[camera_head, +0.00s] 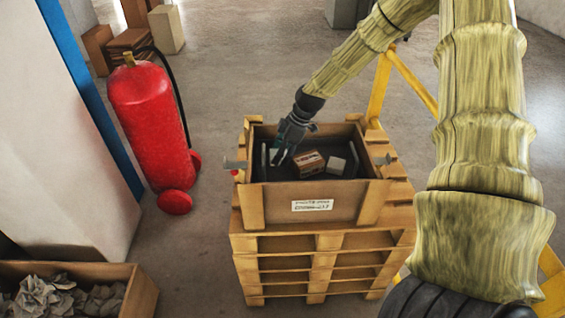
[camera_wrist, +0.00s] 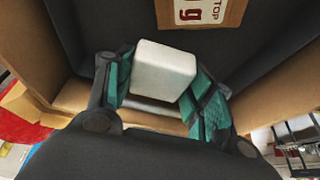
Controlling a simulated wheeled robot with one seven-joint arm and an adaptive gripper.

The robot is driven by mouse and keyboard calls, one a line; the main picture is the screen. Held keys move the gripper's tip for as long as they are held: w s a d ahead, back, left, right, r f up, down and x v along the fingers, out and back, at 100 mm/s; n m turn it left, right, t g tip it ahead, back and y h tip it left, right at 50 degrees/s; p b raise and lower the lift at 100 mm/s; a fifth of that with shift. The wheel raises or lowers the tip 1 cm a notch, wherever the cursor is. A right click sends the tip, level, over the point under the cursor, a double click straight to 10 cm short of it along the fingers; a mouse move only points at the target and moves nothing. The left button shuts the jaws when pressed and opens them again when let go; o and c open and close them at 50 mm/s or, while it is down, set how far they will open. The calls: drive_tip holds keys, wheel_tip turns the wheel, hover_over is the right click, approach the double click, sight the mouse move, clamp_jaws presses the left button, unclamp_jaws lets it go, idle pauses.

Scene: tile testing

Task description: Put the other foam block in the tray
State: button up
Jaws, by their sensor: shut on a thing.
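My gripper (camera_head: 281,152) is at the left part of the open crate and points down into it. Its teal-padded fingers (camera_wrist: 160,92) are shut on a white foam block (camera_wrist: 163,70), which also shows in the head view (camera_head: 273,156). A second pale foam block (camera_head: 336,166) lies in the dark tray-like interior (camera_head: 287,173), right of a small brown box (camera_head: 309,162). The box shows partly at the top of the wrist view (camera_wrist: 212,10). I cannot tell whether the held block touches the dark floor.
The wooden crate (camera_head: 275,203) stands on stacked pallets (camera_head: 322,242); its walls surround my gripper. A red extinguisher (camera_head: 150,125) stands to the left. A box of crumpled paper (camera_head: 140,293) is at the lower left. A yellow rail (camera_head: 411,82) runs behind on the right.

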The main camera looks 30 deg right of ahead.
sight(281, 170)
drive_tip(key=shift+a+f, duration=0.1)
drive_tip(key=shift+f, duration=0.45)
drive_tip(key=shift+f+p, duration=0.45)
drive_tip(key=shift+f, duration=1.35)
drive_tip(key=shift+f, duration=0.2)
drive_tip(key=o, duration=0.7)
drive_tip(key=shift+r, duration=0.25)
drive_tip(key=shift+b+v, duration=0.9)
drive_tip(key=shift+v, duration=5)
drive_tip(key=shift+r, duration=0.1)
